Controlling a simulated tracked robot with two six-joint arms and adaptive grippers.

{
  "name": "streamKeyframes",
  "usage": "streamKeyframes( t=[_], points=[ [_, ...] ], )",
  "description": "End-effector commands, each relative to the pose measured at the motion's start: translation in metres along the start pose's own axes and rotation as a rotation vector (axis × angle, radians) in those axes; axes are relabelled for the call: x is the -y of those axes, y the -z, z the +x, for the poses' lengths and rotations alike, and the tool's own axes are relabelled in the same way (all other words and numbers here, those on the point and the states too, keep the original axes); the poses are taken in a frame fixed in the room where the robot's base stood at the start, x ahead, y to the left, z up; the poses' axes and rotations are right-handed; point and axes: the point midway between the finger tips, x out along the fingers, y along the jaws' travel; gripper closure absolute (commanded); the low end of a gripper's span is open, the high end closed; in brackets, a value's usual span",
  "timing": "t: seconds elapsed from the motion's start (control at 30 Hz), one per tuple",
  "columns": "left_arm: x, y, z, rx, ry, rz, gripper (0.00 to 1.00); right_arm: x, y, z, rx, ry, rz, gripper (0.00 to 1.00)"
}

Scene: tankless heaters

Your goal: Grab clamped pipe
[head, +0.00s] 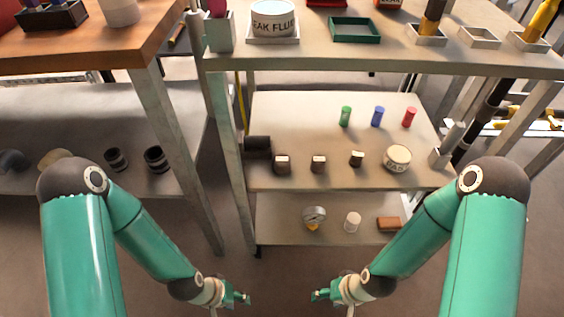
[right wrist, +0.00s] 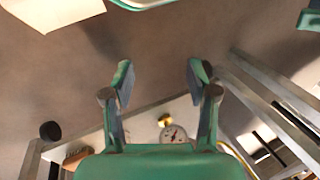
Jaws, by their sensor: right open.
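A long dark pipe (head: 488,110) slants beside the right end of the metal shelving. I cannot tell whether it is the clamped pipe, as no clear clamp shows on it. My right gripper (head: 318,296) hangs low in front of the shelving, well away from the pipe. In the right wrist view it (right wrist: 161,78) has its fingers spread, with only floor between them. My left gripper (head: 243,297) hangs level with it to the left, over the floor, and is too small to judge whether it is open.
The shelving's middle shelf (head: 300,115) holds colored cylinders, small dark-sided blocks and a round tin (head: 397,158). The lower shelf holds a gauge (head: 314,217), a white cylinder (head: 352,221) and a brown block (head: 388,224). A wooden-topped table (head: 100,40) stands left. Floor around both grippers is clear.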

Motion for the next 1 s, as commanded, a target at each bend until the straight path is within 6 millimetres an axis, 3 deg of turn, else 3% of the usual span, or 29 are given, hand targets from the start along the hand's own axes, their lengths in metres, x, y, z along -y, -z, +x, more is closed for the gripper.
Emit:
streamKeyframes(
  t=[0.1,0.17,0.3,0.4,0.53,0.67,1.0],
  points=[
    [-0.003,0.000,-0.008,0.000,0.000,0.000,0.60,0.020,0.040,-0.025,-0.042,0.008,-0.142,0.21],
    [-0.004,0.000,-0.012,0.000,0.000,0.000,0.60,0.036,0.068,-0.046,-0.068,0.008,-0.260,0.21],
    [-0.008,0.000,-0.023,0.000,0.000,0.000,0.60,0.085,0.131,-0.120,-0.132,-0.022,-0.579,0.21],
    [-0.010,0.000,-0.028,0.000,0.000,0.000,0.60,0.114,0.160,-0.174,-0.165,-0.063,-0.766,0.21],
    [-0.011,0.000,-0.032,0.000,0.000,0.000,0.60,0.137,0.178,-0.225,-0.190,-0.112,-0.921,0.21],
    [-0.011,0.000,-0.030,0.000,0.000,0.000,0.60,0.150,0.187,-0.241,-0.194,-0.133,-0.978,0.21],
    [-0.007,0.000,-0.020,0.000,0.000,0.000,0.60,0.200,0.226,-0.221,-0.192,-0.133,-0.977,0.21]
  ],
)
